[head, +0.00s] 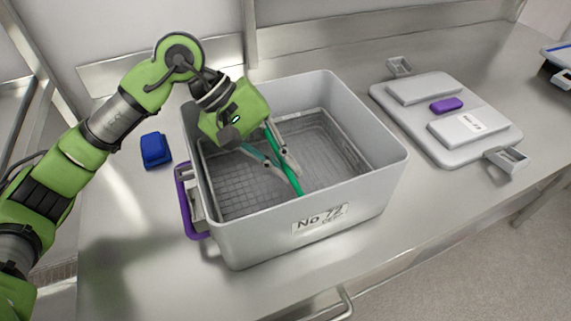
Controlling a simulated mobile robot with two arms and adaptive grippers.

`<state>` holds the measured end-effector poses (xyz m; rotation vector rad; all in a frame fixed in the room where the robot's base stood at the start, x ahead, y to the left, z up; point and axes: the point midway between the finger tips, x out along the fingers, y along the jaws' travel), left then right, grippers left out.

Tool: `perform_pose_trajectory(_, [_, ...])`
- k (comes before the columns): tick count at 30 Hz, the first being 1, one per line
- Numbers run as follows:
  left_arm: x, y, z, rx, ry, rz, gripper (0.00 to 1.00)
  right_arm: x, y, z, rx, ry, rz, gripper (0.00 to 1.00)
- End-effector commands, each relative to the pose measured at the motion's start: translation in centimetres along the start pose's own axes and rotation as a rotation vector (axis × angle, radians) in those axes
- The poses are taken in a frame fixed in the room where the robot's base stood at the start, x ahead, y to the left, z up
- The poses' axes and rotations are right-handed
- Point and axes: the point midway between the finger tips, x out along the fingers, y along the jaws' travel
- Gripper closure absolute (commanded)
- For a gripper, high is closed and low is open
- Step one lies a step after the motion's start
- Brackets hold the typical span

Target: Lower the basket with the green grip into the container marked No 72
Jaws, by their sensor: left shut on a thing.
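The grey container marked No 72 (318,241) stands open on the steel counter. The wire basket (334,140) is inside its walls, and its rim shows below the container's rim. The basket's green grip (297,184) runs across it. My left gripper (281,163) reaches down into the container and is shut on the green grip. I cannot tell whether the basket touches the container floor. My right gripper is not in view.
A grey lid (403,116) with a purple tag lies on the counter to the right. A blue block (155,150) sits left of the container. A purple latch (188,202) sticks out from the container's left side. The counter in front is clear.

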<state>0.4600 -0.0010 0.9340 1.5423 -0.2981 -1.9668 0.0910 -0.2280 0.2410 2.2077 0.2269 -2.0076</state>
Motion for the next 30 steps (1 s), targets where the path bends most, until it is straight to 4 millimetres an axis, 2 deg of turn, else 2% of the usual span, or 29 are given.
perform_pose_trajectory(8, [-0.08, 0.08, 0.01, 0.001, 0.001, 0.002, 1.00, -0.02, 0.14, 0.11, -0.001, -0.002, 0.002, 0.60])
perform_pose_trajectory(9, [-0.08, 0.08, 0.01, 0.001, 0.001, 0.002, 0.83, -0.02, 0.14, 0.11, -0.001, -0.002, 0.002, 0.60])
perform_pose_trajectory(10, [-0.07, 0.08, 0.01, 0.001, 0.001, 0.002, 0.75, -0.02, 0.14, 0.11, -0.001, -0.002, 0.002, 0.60])
perform_pose_trajectory(18, [-0.03, 0.04, 0.01, 0.001, 0.000, 0.001, 0.74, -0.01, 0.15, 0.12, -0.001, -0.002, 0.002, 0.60])
perform_pose_trajectory(20, [0.04, -0.05, -0.01, 0.000, 0.000, -0.001, 0.60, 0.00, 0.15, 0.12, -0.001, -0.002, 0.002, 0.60])
perform_pose_trajectory(21, [0.04, -0.06, -0.01, 0.000, 0.000, -0.002, 0.57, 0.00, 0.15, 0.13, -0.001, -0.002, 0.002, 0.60])
perform_pose_trajectory(30, [-0.06, -0.01, 0.01, -0.001, 0.000, -0.002, 0.57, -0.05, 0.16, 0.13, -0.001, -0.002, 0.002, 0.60])
